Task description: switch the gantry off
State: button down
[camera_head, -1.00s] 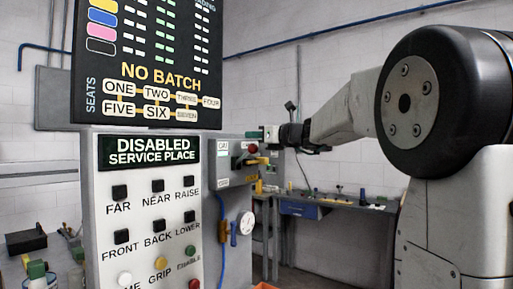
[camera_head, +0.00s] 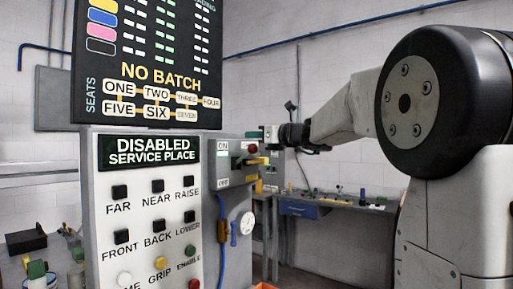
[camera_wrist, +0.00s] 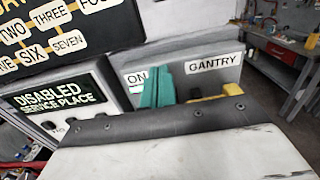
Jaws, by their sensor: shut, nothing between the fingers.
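The gantry switch box (camera_head: 224,172) is a grey box right of the control panel, with ON above and OFF below on its front. Its yellow handle (camera_head: 257,161) sticks out on the right side, nearer the ON label than the OFF one. In the wrist view the box's top carries the label GANTRY (camera_wrist: 213,63), and the yellow handle (camera_wrist: 218,92) is partly hidden behind my wrist housing. My gripper (camera_wrist: 156,88) is shut and empty, its teal fingertips between the ON label and the handle. I cannot tell whether they touch the box.
The control panel (camera_head: 145,255) with several buttons stands close left of the box, reading DISABLED SERVICE PLACE, under a dark NO BATCH board (camera_head: 140,60). A workbench (camera_head: 325,208) stands behind.

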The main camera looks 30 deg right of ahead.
dwell(0.3)
jog(key=shift+f, duration=3.6)
jog(key=r+v, duration=0.1)
jog(key=v, duration=0.8)
jog(key=shift+r, duration=0.15)
